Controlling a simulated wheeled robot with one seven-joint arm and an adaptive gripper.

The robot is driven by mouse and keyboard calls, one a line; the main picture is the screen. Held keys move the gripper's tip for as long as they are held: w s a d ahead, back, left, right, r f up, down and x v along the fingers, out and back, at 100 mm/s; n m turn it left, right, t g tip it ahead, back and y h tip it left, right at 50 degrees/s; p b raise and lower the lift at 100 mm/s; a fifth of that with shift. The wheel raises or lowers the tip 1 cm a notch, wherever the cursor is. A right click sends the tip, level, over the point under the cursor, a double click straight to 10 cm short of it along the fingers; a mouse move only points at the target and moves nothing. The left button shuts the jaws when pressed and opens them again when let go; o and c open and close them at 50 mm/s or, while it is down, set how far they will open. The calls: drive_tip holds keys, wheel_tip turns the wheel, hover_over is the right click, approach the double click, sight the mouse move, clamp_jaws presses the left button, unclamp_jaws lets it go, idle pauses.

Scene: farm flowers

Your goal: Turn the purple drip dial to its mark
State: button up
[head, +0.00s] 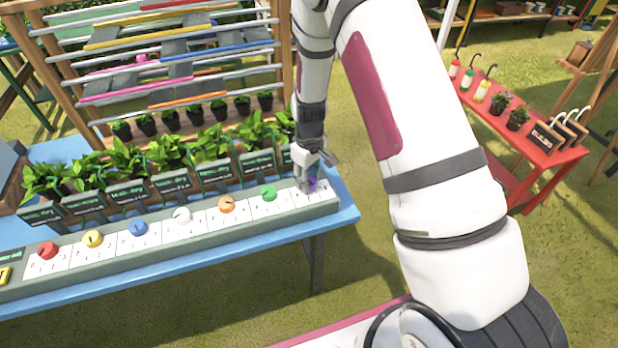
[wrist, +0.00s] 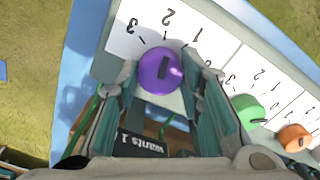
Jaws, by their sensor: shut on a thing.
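The purple drip dial (wrist: 160,70) sits on a white numbered scale (wrist: 120,40) at the right end of the dial row. In the head view the dial (head: 312,184) is partly hidden by my gripper (head: 308,176). In the wrist view my gripper (wrist: 160,79) has one finger on each side of the dial, shut on it. A short dark line on the dial's top stands near upright in the wrist picture. Numbers 3, 2 and 1 show around the scale. A dark card (wrist: 141,144) below the dial seems to read "Wants 1".
Green (head: 268,194), orange (head: 227,204), white, blue, yellow and red dials line the grey strip on the blue table (head: 335,218). Potted plants with dark cards stand behind them. A slatted rack (head: 175,60) rises at the back. A red table (head: 505,130) stands at right.

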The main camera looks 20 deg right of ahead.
drive_tip(key=m+b, duration=0.1)
drive_tip(key=m, duration=0.9)
drive_tip(key=shift+m, duration=0.3)
drive_tip(key=shift+m+b, duration=0.3)
drive_tip(key=shift+m, duration=1.6)
drive_tip(key=o, duration=1.2)
drive_tip(key=shift+c, duration=0.2)
drive_tip(key=shift+r, duration=0.1)
wheel_tip(320, 180, up, 12)
